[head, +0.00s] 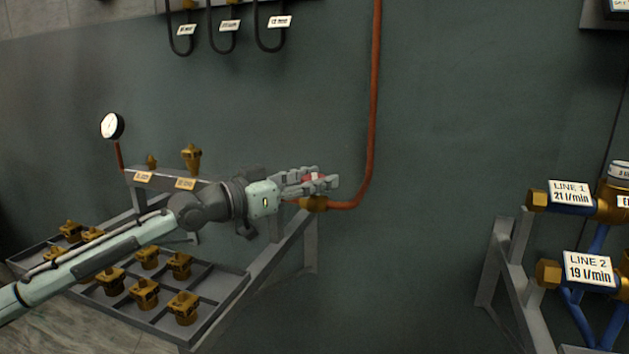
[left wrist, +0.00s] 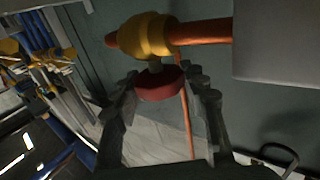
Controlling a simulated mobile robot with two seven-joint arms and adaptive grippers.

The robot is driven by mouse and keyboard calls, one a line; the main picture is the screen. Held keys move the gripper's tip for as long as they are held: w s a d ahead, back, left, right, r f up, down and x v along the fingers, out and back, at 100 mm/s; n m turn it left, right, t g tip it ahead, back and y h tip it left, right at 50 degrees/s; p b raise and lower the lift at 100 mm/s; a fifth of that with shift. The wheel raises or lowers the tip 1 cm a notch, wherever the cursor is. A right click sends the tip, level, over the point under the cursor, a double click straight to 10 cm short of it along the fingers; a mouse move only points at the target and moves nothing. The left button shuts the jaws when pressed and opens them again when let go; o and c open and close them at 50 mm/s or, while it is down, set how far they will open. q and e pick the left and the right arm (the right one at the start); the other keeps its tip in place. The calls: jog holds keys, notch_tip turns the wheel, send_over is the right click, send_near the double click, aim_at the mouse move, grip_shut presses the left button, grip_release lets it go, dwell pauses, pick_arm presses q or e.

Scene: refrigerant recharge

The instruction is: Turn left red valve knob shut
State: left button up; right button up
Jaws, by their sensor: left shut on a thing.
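The red valve knob (left wrist: 160,84) sits on a short stem below a brass valve body (left wrist: 147,36) in the left wrist view. In the head view the knob (head: 314,177) shows as a bit of red between the fingers, and the brass body (head: 314,203) is just below it, joined to a copper pipe. My left gripper (head: 322,182) is shut on the knob, with one finger (left wrist: 162,90) on each side of it in the left wrist view. Much of the knob is hidden by the fingers in the head view. My right gripper is not in view.
A grey rack (head: 279,243) with a tray of several brass fittings (head: 144,292) stands below my left arm. A gauge (head: 112,126) rises at its left. The red-brown pipe (head: 374,95) climbs the wall. Labelled blue-pipe meters (head: 571,195) stand at the right.

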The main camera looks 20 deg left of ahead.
pick_arm(q)
jog(key=o, duration=1.2)
jog(key=shift+v, duration=5.95)
